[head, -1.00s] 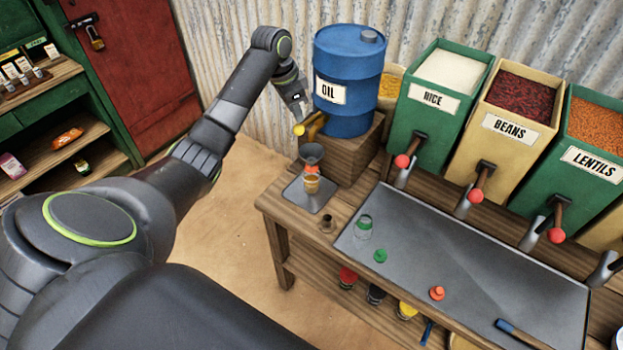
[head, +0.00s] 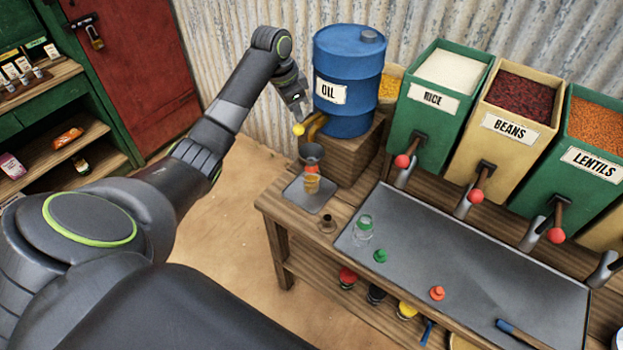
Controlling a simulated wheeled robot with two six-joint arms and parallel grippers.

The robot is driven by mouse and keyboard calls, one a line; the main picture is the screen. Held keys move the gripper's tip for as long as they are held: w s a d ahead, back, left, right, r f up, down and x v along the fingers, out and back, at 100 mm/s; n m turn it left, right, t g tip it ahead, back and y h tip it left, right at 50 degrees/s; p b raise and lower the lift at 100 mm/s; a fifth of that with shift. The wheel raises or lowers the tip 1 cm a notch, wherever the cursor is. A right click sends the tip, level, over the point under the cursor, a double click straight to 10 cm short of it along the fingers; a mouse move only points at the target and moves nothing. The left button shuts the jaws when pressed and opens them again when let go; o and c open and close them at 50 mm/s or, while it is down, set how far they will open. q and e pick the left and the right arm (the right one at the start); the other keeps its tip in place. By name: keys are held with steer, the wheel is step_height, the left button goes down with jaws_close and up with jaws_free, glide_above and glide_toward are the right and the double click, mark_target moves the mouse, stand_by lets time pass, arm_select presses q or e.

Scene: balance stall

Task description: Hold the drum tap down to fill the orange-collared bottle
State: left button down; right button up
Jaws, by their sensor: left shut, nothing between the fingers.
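The blue oil drum (head: 348,78) stands on a wooden block at the back of the bench. Its brass tap (head: 317,124) has a yellow knob (head: 299,129). My left gripper (head: 303,113) is shut and empty, close beside the tap, just above the knob; I cannot tell whether it touches. A dark funnel (head: 312,152) sits below the tap, over the bottle (head: 312,187). The bottle's orange collar (head: 311,169) shows under the funnel, and amber oil shows inside. The bottle stands upright on a grey plate (head: 298,198). My right gripper is out of view.
A clear green-collared bottle (head: 362,230), a green cap (head: 380,256) and a red cap (head: 437,293) are on the metal counter (head: 470,265). A small dark-brown pot (head: 327,224) stands near the plate. Rice, beans and lentils bins (head: 430,115) line the right.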

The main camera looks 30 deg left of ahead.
mark_target(297, 126)
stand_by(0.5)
arm_select(q)
step_height(297, 126, down, 5)
steer(key=shift+r+b, duration=0.2)
steer(key=shift+b, duration=0.6)
steer(key=shift+r, duration=0.1)
stand_by(3.4)
steer(key=shift+r+p, duration=0.5)
steer(key=shift+p, duration=0.1)
step_height(297, 126, up, 4)
steer(key=shift+f+p, duration=0.25)
steer(key=shift+p, duration=0.3)
